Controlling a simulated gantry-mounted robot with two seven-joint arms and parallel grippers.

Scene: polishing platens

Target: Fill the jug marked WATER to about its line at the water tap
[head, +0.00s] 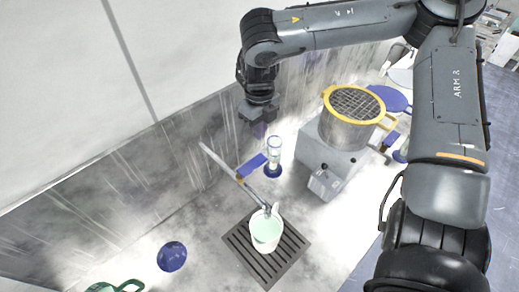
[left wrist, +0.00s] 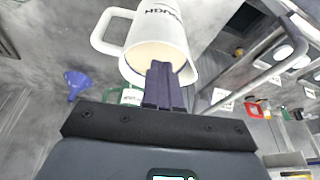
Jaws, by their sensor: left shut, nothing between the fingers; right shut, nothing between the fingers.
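A white jug (head: 266,232) stands on a dark slotted drain grate (head: 238,240) under the tap spout (head: 262,207). Pale greenish liquid shows inside it; its marking and line are not readable here. The tap has a blue lever (head: 252,165). My right gripper (head: 258,131) is shut and empty, pointing down above and apart from the lever. My left gripper (left wrist: 163,70) is shut and empty in the left wrist view. Its fingers overlap a white handled mug (left wrist: 160,28) with dark lettering that I cannot fully read; I cannot tell whether they touch.
A clear cylinder on a blue base (head: 273,158) stands right of the lever. A grey machine (head: 318,160) carries a pot with a yellow-rimmed sieve (head: 354,101). A blue round object (head: 172,257) and a green-handled vessel (head: 115,287) are at the lower left. A blue funnel (left wrist: 76,83) shows in the wrist view.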

